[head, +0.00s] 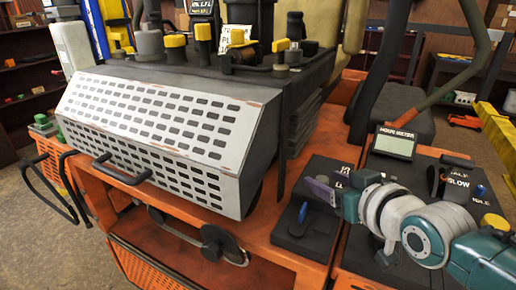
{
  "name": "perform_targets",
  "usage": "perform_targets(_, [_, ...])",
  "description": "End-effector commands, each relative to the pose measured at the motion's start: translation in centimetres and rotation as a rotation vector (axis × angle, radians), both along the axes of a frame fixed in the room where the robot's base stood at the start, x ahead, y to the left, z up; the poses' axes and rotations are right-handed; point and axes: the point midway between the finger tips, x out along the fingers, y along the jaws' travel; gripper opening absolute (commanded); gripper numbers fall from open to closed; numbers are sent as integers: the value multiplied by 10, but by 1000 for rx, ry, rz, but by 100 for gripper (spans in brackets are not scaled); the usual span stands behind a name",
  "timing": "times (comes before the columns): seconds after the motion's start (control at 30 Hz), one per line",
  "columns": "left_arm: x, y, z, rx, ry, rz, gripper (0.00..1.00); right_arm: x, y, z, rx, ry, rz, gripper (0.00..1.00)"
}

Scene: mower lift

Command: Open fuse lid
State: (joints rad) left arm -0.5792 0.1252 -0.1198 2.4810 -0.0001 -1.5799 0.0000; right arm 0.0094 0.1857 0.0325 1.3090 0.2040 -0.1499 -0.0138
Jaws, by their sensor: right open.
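A black panel (290,238) lies on the orange machine body, in the middle right of the head view. A small blue lever (302,212) stands on it, and a partly hidden white label shows behind my gripper. I cannot read that label, and I cannot tell for sure which part is the fuse lid. My right gripper (322,190) reaches in from the right, low over this panel. Its dark purple fingers are open, to the right of the blue lever and apart from it. I cannot tell whether they touch the panel. My left gripper is out of view.
A perforated grey metal cover (150,135) with a black handle fills the left. A console with a grey display (394,142) stands behind my right arm, with a labelled dial panel (460,188) beside it. Shelves line the back. Bare floor shows at far left.

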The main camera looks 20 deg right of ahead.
Motion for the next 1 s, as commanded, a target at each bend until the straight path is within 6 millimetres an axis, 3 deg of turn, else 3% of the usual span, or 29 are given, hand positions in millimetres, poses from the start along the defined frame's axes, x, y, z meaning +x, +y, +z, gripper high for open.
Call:
perform_targets(0.1, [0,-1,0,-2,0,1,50,0,0,0,0,0,0,60])
perform_targets(0.63, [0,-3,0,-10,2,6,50,-1,0,0,0,1,0,1])
perform_targets(1.0, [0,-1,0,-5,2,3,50,-1,0,0,0,1,0,0])
